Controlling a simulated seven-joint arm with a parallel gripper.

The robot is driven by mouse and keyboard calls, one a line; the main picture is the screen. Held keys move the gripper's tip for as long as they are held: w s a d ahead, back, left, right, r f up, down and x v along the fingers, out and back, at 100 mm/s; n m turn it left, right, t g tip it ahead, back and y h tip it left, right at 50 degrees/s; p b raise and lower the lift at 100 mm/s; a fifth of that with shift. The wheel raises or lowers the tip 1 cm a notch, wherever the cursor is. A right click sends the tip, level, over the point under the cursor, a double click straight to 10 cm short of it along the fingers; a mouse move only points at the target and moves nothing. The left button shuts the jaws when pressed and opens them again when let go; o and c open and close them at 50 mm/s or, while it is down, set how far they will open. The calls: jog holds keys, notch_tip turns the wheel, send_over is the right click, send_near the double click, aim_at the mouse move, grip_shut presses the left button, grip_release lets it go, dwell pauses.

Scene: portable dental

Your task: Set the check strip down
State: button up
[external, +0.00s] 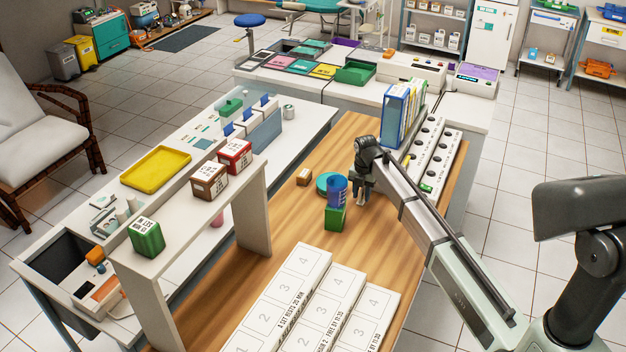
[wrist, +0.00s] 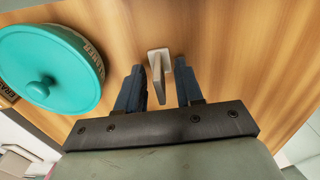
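In the wrist view, a small pale beige piece, likely the check strip (wrist: 160,72), stands between the two dark fingers of my gripper (wrist: 160,88). Wood shows on both sides of it, so the fingers look apart from it. Its lower end is close to the wooden table, but I cannot tell if it touches. The strip cannot be made out there.
A round teal lidded pot (wrist: 45,65) lies close left of the fingers in the wrist view. A small brown block (external: 304,177) is beyond it. Blue and yellow binders (external: 397,112) and a long white rack (external: 433,155) stand behind. Numbered white trays (external: 285,300) fill the front.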

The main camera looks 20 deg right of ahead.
notch_tip(320, 180, up, 12)
jog(key=shift+r, duration=0.15)
dwell(0.5)
jog(key=shift+o, duration=0.4)
